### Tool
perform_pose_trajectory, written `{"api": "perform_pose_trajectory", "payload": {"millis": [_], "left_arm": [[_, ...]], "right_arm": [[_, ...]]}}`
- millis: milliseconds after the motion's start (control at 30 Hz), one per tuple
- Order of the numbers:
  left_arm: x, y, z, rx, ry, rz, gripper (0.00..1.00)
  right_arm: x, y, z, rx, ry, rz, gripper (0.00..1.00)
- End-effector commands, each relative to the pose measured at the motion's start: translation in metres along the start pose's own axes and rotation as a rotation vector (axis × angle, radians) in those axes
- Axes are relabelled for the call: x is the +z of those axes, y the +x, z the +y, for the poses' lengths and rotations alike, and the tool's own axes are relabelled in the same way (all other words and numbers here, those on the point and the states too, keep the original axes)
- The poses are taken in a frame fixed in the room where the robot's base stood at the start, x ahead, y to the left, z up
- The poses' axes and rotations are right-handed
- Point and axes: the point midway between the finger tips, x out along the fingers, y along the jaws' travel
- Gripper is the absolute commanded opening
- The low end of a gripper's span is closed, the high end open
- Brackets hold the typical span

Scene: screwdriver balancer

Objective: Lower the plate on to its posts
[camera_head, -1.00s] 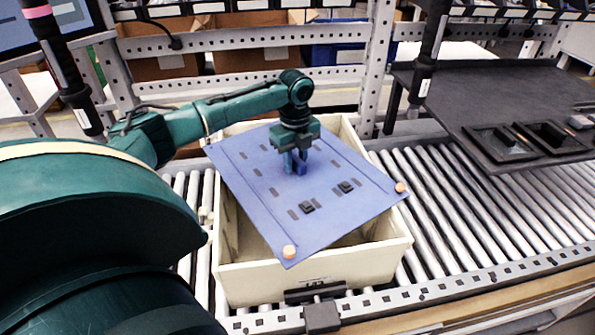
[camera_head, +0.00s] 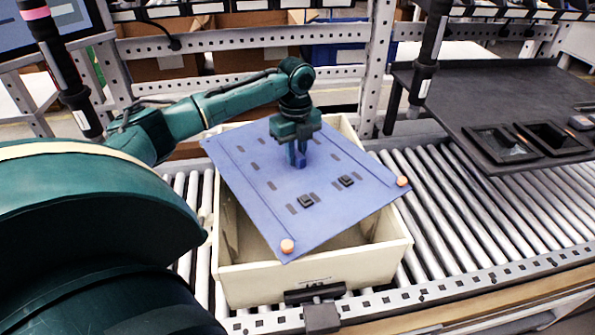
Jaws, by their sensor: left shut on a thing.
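The blue plate (camera_head: 255,200) hangs over the open top of a cream crate (camera_head: 310,277), turned at an angle to it. It has dark slots, two small black blocks and an orange knob at each near corner. My left gripper (camera_head: 298,160) points down at the plate's middle and is shut on its small blue handle. The plate's left and right corners stick out past the crate walls. The posts are hidden, and I cannot tell the gap between plate and crate. My right gripper is not in view.
The crate stands on a roller conveyor (camera_head: 470,215) with free rollers to its right. A black latch block (camera_head: 321,317) sits at the front rail. A dark table with trays (camera_head: 495,143) is at the right. A perforated metal frame stands behind.

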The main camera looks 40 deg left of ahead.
Motion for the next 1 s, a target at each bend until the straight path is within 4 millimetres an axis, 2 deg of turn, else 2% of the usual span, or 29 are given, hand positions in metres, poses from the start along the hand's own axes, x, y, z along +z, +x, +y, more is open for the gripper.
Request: {"api": "perform_pose_trajectory", "payload": {"millis": [300, 500, 1000], "left_arm": [[0.001, -0.028, -0.001, -0.008, -0.001, -0.002, 0.0], [0.001, -0.039, -0.001, -0.007, -0.001, -0.003, 0.0], [0.002, -0.042, -0.001, -0.007, 0.019, -0.003, 0.0]], "right_arm": [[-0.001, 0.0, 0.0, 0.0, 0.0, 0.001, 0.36], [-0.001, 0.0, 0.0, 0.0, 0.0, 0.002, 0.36], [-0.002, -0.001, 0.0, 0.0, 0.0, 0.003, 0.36]]}}
